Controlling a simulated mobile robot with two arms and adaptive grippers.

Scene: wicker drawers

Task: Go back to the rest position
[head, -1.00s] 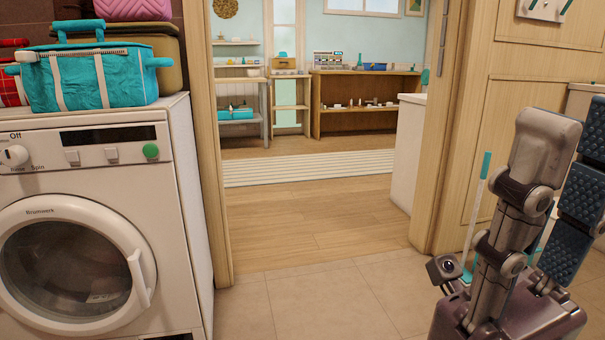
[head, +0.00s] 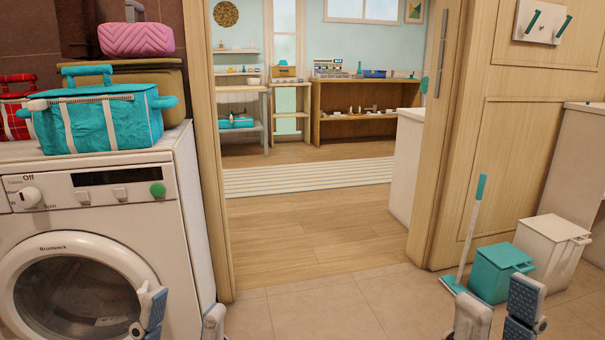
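My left gripper (head: 182,318) shows at the bottom edge of the head view, in front of the washing machine's lower right part. Its two fingers stand apart with nothing seen between them. My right gripper (head: 498,318) shows at the bottom right, in front of the tiled floor near the bins. Its two fingers are also apart, with nothing seen between them. Only the upper finger parts show; the rest of both grippers and arms is below the frame.
A white washing machine (head: 92,240) stands at left, with a teal bag (head: 100,118) and pink bag (head: 137,39) above. A mop (head: 478,215), teal bin (head: 498,272) and white bin (head: 550,250) stand at right. The doorway floor (head: 310,235) is clear.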

